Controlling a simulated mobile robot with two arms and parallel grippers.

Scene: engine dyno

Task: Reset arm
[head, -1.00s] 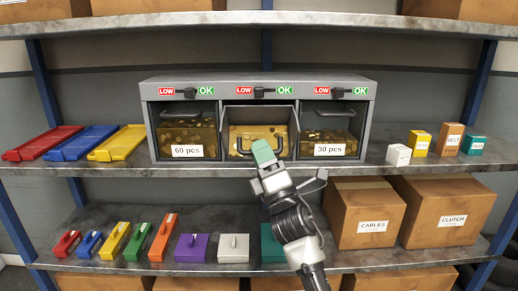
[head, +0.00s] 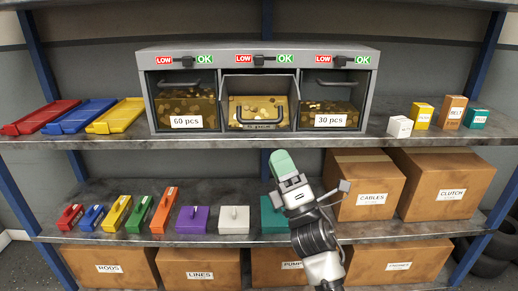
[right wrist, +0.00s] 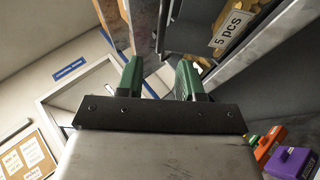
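My right gripper (head: 283,163) is in the lower middle of the head view, in front of the shelves and below the edge of the upper shelf. Its green fingers (right wrist: 188,80) stand apart in the right wrist view, with nothing seen between them. It is clear of the grey dispenser cabinet (head: 258,47). The cabinet's middle bin (head: 262,112) shows gold pieces and a dark handle at its front. My left gripper is not in view.
The upper shelf (head: 330,142) also bears red, blue and yellow trays (head: 82,117) at left and small boxes (head: 449,112) at right. Below are several coloured cases (head: 193,219) and the CABLES carton (head: 362,190). Space in front of the shelves looks free.

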